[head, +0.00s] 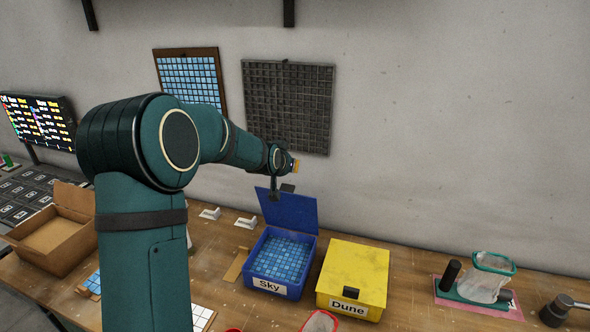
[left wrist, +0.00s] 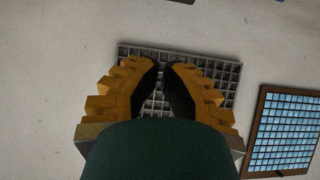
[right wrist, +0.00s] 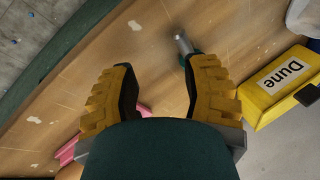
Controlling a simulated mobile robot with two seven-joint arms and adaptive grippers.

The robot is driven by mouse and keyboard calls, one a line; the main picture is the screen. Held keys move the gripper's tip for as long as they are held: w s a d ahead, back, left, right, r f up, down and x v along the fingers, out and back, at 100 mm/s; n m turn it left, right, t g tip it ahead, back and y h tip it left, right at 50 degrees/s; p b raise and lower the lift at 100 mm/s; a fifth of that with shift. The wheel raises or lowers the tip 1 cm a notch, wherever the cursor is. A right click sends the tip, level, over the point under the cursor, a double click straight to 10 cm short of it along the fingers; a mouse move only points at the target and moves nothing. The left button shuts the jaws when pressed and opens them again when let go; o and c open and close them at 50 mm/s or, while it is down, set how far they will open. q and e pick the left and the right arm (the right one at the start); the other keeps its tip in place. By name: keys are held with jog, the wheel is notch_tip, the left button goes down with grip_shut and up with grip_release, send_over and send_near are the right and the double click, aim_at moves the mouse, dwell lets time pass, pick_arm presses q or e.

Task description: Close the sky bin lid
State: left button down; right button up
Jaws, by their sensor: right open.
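The sky bin (head: 277,272) is a blue box labelled Sky, holding blue mosaic tiles, on the bench. Its blue lid (head: 298,215) stands open, tilted up at the back toward the wall. My left gripper (head: 281,193) is at the lid's upper left edge in the head view; I cannot tell whether it touches. In the left wrist view its fingers (left wrist: 163,68) are drawn together, with nothing visible between them. My right gripper (right wrist: 158,75) is open and empty above the bench, outside the head view.
The yellow Dune bin (head: 352,275), lid shut, stands right of the sky bin and also shows in the right wrist view (right wrist: 280,90). A cardboard box (head: 55,235) is at the left. A bag in a green-rimmed holder (head: 490,275) stands at the right. A grey grid panel (head: 288,105) hangs on the wall.

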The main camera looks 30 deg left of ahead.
pick_arm(q)
jog(key=w+f, duration=0.4)
jog(key=f, duration=0.2)
jog(key=shift+a+f+b, duration=0.35)
jog(key=shift+a, duration=0.1)
jog(key=shift+s, duration=0.1)
dwell(0.3)
